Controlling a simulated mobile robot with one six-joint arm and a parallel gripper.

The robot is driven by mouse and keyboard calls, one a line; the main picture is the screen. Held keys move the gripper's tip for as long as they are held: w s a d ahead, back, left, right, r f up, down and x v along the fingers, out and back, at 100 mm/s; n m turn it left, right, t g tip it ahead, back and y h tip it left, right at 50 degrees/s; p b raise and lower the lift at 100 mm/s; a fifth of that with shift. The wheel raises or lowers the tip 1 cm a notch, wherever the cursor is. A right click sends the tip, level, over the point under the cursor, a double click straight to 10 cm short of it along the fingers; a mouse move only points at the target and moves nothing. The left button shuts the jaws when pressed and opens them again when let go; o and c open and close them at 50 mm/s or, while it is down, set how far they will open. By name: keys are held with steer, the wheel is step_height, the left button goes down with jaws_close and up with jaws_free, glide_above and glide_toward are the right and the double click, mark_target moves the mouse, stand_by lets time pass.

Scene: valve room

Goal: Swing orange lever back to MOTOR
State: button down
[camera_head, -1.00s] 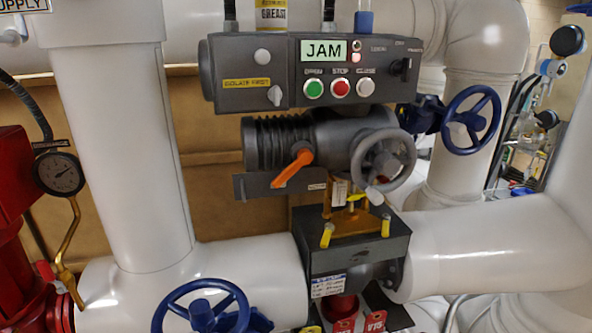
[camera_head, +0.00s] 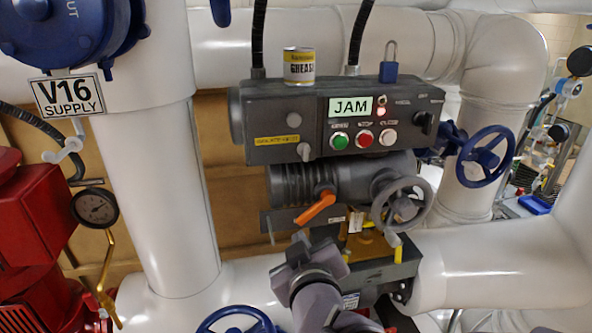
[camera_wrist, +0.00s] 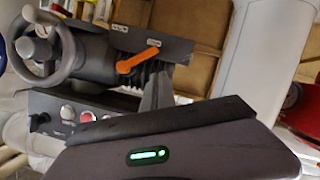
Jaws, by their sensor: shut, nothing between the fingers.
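The orange lever (camera_head: 315,208) is on the dark valve actuator, below the JAM panel. It slants from its pivot at upper right down to the lower left. The wrist view shows the orange lever (camera_wrist: 136,60) near the labelled dark plate (camera_wrist: 165,47). The label lettering at the lever is too small to read.
A grey handwheel (camera_head: 401,204) stands right of the lever. The control box (camera_head: 265,120) above has a JAM display (camera_head: 350,107) and green, red and white buttons. A grease can (camera_head: 299,66) and blue padlock (camera_head: 389,70) sit on top. White pipes flank the actuator.

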steer(key=shift+w+a+r+n+t+h+p, duration=0.15)
steer(key=shift+w+a+r+n+t+p, duration=0.15)
steer(key=shift+a+r+n, duration=0.3)
steer(key=shift+w+a+r+n+t+h+p, duration=0.2)
steer(key=shift+a+r+n+t, duration=0.15)
steer(key=shift+r, duration=0.3)
glide_above(301, 216)
steer(key=s+a, duration=0.2)
steer(key=s, duration=0.1)
step_height(301, 216, down, 2)
steer(key=shift+w+a, duration=0.15)
steer(key=shift+w+d+f+b, duration=0.1)
steer(key=shift+d+f+b, duration=0.45)
steer(key=shift+d+f, duration=0.7)
steer(key=shift+f, duration=0.2)
steer(key=shift+f, duration=0.15)
